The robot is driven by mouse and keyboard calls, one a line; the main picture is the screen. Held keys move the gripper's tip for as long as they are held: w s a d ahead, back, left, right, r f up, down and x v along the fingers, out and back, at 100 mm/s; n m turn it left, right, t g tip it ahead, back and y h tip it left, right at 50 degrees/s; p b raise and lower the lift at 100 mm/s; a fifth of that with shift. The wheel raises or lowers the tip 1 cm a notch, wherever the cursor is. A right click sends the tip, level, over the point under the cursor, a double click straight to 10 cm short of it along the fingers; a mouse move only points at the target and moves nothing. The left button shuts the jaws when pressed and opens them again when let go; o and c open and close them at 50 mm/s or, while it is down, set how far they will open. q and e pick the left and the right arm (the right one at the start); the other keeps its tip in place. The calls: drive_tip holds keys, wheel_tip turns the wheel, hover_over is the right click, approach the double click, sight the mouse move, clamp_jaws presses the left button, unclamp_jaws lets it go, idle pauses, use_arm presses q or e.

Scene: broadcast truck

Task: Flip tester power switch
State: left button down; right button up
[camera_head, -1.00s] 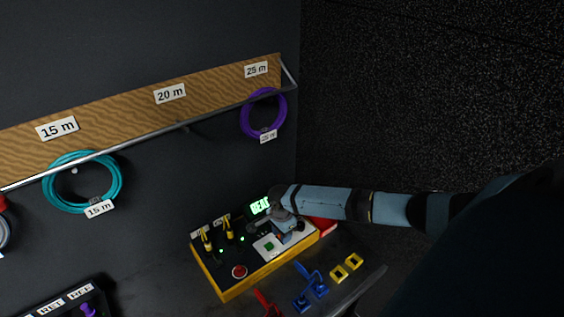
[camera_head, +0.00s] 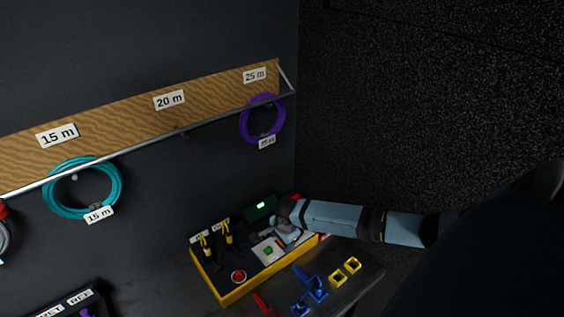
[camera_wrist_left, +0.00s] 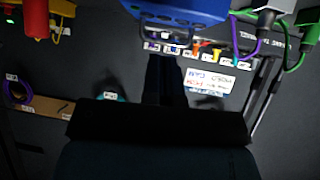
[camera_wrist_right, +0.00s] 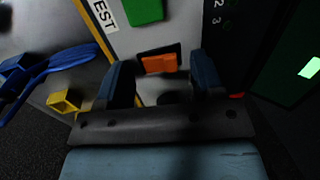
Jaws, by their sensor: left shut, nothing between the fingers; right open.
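The tester (camera_head: 236,292) is a yellow-edged box with a dark and white top on the bench. Its display (camera_head: 261,205) is dark with a small green mark, which also shows at the right edge of the right wrist view (camera_wrist_right: 310,68). An orange rocker switch (camera_wrist_right: 160,63) sits in a black recess in its pale panel. My right gripper (camera_wrist_right: 163,80) is open, with its fingers on either side of the switch; contact cannot be told. In the head view the right gripper (camera_head: 282,232) covers that part of the tester. My left gripper (camera_wrist_left: 166,82) is shut and empty, away from the tester.
Red, blue and yellow pieces, such as a blue one (camera_head: 317,289), lie in front of the tester. Teal (camera_head: 82,188) and purple (camera_head: 262,119) cables hang below the wooden length board (camera_head: 120,120). A labelled box (camera_head: 70,305) stands at lower left. Cables and plugs show in the left wrist view.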

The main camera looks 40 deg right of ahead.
wheel_tip(320, 180, up, 14)
drive_tip(key=s+b, duration=0.1)
drive_tip(key=s, duration=0.1)
drive_tip(key=shift+s+f, duration=0.15)
drive_tip(key=shift+f, duration=0.05)
idle(0.5)
drive_tip(key=shift+a, duration=0.15)
drive_tip(key=s+a+f+n+t+y, duration=0.2)
drive_tip(key=s+a+f+n, duration=0.2)
drive_tip(key=a+f+n, duration=0.4)
drive_tip(key=s+a+f+n+t+y, duration=0.1)
drive_tip(key=s+a+f+n+t, duration=0.1)
drive_tip(key=s+a+n+t, duration=0.5)
drive_tip(key=s+a+n, duration=0.6)
drive_tip(key=a+n, duration=0.1)
drive_tip(key=a, duration=0.2)
drive_tip(key=shift+s+f, duration=0.2)
drive_tip(key=shift+s, duration=0.05)
